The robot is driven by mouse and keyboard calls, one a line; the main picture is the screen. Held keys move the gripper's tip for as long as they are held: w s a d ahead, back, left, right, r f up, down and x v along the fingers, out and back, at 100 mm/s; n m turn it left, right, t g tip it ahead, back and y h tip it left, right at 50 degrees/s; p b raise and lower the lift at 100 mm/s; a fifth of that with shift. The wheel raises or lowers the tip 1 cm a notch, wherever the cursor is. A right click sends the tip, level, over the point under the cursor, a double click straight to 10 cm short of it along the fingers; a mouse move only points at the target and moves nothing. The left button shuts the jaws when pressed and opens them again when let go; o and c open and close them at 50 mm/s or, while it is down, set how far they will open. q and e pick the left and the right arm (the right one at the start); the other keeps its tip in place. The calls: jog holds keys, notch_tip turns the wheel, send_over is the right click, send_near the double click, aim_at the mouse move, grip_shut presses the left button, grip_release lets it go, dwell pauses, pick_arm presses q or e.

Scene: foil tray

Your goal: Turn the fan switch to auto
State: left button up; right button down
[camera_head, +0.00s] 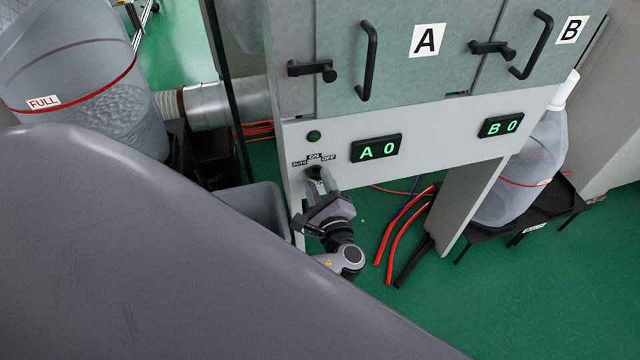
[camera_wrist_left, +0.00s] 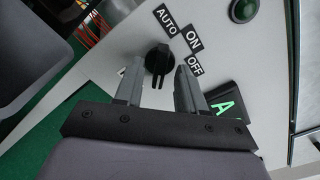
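The fan switch is a black rotary knob (camera_head: 314,172) low on the left of the pale panel, with AUTO, ON and OFF labels around its top. In the left wrist view the knob (camera_wrist_left: 158,59) sits just beyond and between my left fingertips. Its AUTO label (camera_wrist_left: 166,20), ON label (camera_wrist_left: 192,37) and OFF label (camera_wrist_left: 195,65) are readable. I cannot tell for sure which label the knob points at. My left gripper (camera_head: 323,190) is open in front of the knob, with a gap between its grey fingers (camera_wrist_left: 157,76). My right gripper is not in view.
A green button (camera_head: 314,136) sits above the switch. Displays "A 0" (camera_head: 376,148) and "B 0" (camera_head: 501,124) are to the right. A grey bin (camera_head: 262,215) stands left of my gripper. Red hoses (camera_head: 397,232) lie on the green floor below the panel.

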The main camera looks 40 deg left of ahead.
pick_arm(q)
jog(key=v, duration=0.7)
jog(key=shift+b, duration=0.4)
jog(key=shift+s, duration=0.1)
